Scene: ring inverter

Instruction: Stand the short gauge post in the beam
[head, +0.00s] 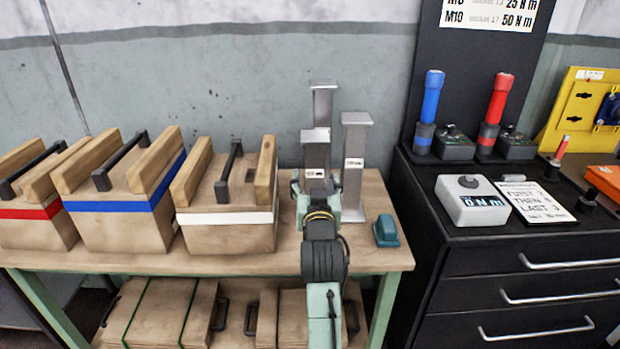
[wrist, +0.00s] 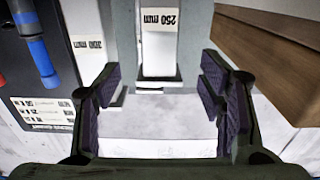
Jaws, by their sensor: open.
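Three grey metal gauge posts stand upright on the wooden bench. The short post (head: 316,150), nearest me, carries a label that reads 250 mm upside down in the wrist view (wrist: 158,55). A taller post (head: 355,155) stands to its right, and a third (head: 322,100) stands behind. My gripper (head: 319,192) is at the short post, in front of its lower part. In the wrist view my gripper (wrist: 160,95) is open, with the short post ahead between the spread fingers; I see no finger clearly touching it. I cannot pick out the beam with certainty.
Wooden boxes with a red (head: 30,212), a blue (head: 125,206) and a white band (head: 225,218) stand to the left. A small teal object (head: 386,231) sits at the bench's right end. A black drawer cabinet (head: 520,255) with tools stands beyond. Some bare bench lies around the posts.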

